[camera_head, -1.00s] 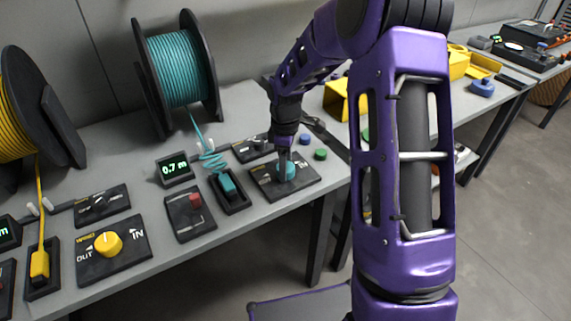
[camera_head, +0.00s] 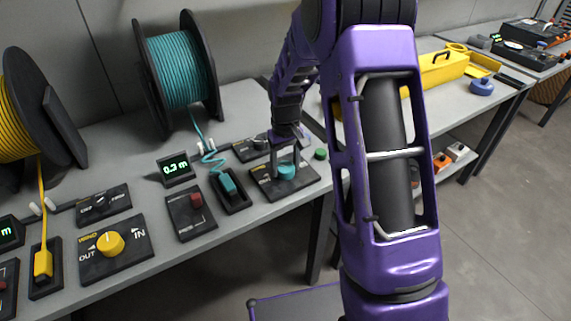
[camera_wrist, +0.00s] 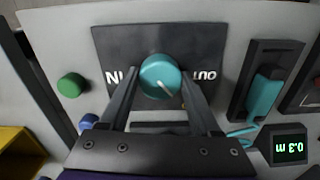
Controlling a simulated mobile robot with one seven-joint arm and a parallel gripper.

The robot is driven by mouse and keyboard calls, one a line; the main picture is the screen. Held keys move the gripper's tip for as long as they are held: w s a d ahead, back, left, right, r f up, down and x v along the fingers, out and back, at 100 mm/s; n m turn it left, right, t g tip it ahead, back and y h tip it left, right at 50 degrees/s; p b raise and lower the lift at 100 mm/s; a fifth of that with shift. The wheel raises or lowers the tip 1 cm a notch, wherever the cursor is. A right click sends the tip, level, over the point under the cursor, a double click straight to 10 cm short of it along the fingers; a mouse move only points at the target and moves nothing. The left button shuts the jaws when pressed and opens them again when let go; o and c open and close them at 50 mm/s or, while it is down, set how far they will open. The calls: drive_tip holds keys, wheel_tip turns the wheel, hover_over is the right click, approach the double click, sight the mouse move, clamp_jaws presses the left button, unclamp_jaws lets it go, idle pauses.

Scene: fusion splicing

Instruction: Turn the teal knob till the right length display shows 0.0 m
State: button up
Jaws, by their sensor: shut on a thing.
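The teal knob (camera_head: 287,171) sits on a black panel (camera_head: 266,192) at the front of the bench. In the wrist view the knob (camera_wrist: 160,76) shows a pale pointer line, with the words IN and OUT upside down on the panel beside it. My gripper (camera_wrist: 162,88) has its fingers on both sides of the knob, shut on it. The right length display (camera_head: 177,168) reads 0.3 m in green. The same display shows upside down in the wrist view (camera_wrist: 289,147).
A teal spool (camera_head: 181,72) stands behind, its cable running to a teal connector (camera_head: 227,182) in a black holder. A red-button panel (camera_head: 190,213), a yellow knob (camera_head: 110,243) and a green button (camera_head: 321,154) are nearby.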

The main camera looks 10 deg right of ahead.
sight(285, 166)
drive_tip(key=m, duration=0.3)
drive_tip(key=shift+m, duration=0.3)
drive_tip(key=shift+m+p, duration=0.55)
drive_tip(key=shift+m, duration=1.35)
drive_tip(key=o, duration=1.4)
drive_tip(key=shift+r, duration=0.1)
wheel_tip(285, 166, up, 17)
drive_tip(key=shift+r+p, duration=0.1)
drive_tip(key=shift+p, duration=1.1)
